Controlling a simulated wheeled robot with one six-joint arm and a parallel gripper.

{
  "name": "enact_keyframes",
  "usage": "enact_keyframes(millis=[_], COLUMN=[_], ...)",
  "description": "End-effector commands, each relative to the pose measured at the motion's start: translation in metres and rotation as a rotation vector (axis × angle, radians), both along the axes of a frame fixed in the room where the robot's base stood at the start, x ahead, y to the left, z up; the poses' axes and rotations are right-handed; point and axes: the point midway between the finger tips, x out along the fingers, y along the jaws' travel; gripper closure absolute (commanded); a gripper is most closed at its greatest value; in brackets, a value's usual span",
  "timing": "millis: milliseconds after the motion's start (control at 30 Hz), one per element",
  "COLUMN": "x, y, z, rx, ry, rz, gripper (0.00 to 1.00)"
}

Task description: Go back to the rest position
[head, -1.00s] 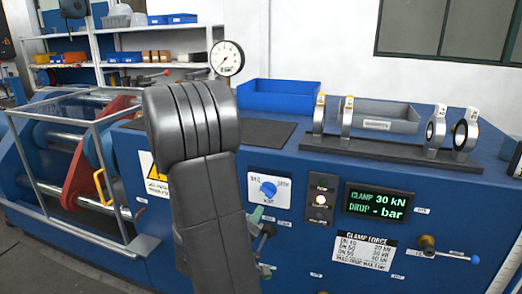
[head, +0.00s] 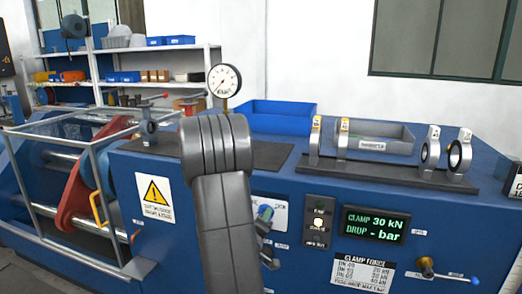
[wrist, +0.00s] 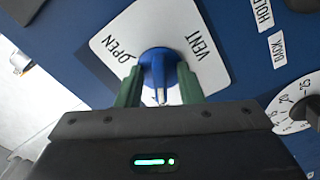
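In the wrist view, a blue knob (wrist: 158,68) stands on a white plate (wrist: 108,45) marked OPEN and VENT. My gripper (wrist: 160,84) is in front of it, its two green fingers one on each side of the knob. The fingers look apart, with a little room beside the knob's ridge. In the head view my grey arm covers the left part of the white plate (head: 281,213), and the knob (head: 265,212) shows partly beside the arm. The fingertips are mostly hidden there.
A green display (head: 375,225) reads CLAMP 30 kN, DROP - bar. A valve rack (head: 395,172), a blue bin (head: 278,115), a grey tray (head: 380,138) and a pressure gauge (head: 224,81) stand on the blue bench. A metal guard frame (head: 70,160) is at left. A blue-tipped lever (head: 448,276) sticks out at lower right.

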Motion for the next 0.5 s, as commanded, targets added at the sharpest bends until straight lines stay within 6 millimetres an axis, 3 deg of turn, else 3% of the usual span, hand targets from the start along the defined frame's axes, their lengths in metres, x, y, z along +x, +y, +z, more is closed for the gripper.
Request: enact_keyframes(millis=[267, 500], x=[-0.007, -0.045], y=[0.003, 0.016], z=[0.000, -0.001], rx=[0.000, 0.000], ry=[0.000, 0.000], rz=[0.002, 0.004], gripper=[0.66, 0.66])
